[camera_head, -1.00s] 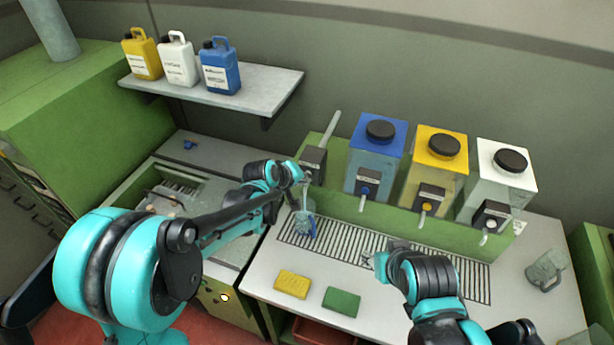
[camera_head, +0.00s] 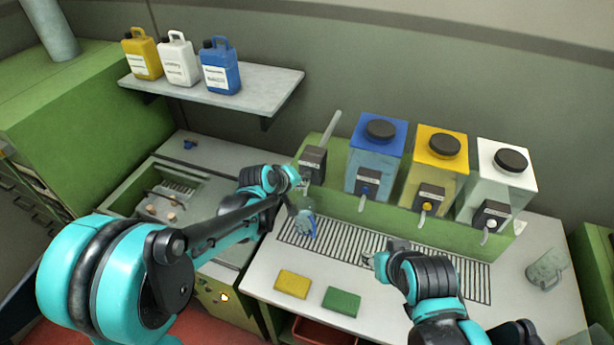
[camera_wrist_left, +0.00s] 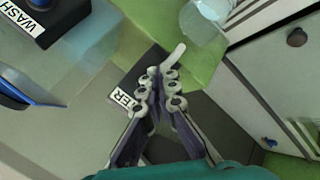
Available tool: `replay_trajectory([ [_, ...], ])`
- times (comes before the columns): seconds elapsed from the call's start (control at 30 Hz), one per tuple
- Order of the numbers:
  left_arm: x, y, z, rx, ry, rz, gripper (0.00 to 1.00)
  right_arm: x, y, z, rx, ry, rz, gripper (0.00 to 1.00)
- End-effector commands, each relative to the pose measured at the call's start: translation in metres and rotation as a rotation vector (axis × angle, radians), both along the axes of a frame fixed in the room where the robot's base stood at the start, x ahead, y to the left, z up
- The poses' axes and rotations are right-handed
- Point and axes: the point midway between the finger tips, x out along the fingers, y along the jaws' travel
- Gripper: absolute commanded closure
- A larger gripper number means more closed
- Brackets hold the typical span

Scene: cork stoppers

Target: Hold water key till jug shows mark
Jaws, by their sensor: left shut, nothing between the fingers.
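The water tap (camera_head: 313,160), a dark box with a grey lever rising behind it, stands at the left end of the dispenser row. Its label, partly covered, shows "ER" in the left wrist view (camera_wrist_left: 122,98). My left gripper (camera_head: 302,183) is shut and empty, its fingertips (camera_wrist_left: 160,84) in front of that box; contact cannot be told. A clear jug (camera_head: 301,216) with a blue part stands on the drain grille below, partly behind my arm. My right gripper (camera_head: 372,259) is low over the grille.
Blue (camera_head: 376,150), yellow (camera_head: 436,165) and white (camera_head: 496,180) dispensers stand right of the tap. Yellow (camera_head: 292,284) and green (camera_head: 342,301) sponges lie in front of the grille. Another clear jug (camera_head: 546,268) is at right. A sink (camera_head: 200,195) is at left.

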Motion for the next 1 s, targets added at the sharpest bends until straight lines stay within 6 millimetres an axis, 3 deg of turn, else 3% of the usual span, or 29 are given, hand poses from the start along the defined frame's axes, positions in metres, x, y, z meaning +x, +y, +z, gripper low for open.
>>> replay_trajectory([
  [0.27,-0.003,0.001,0.0,-0.001,0.0,0.001,1.0,0.0,0.0,0.0,0.0,0.0,0.0,0.6],
  [0.7,-0.041,0.017,0.0,-0.001,0.001,0.001,1.0,0.0,0.0,0.0,0.0,0.0,0.0,0.6],
  [1.0,-0.046,0.019,0.0,-0.001,0.0,0.001,1.0,0.0,0.0,0.0,0.0,0.0,0.0,0.6],
])
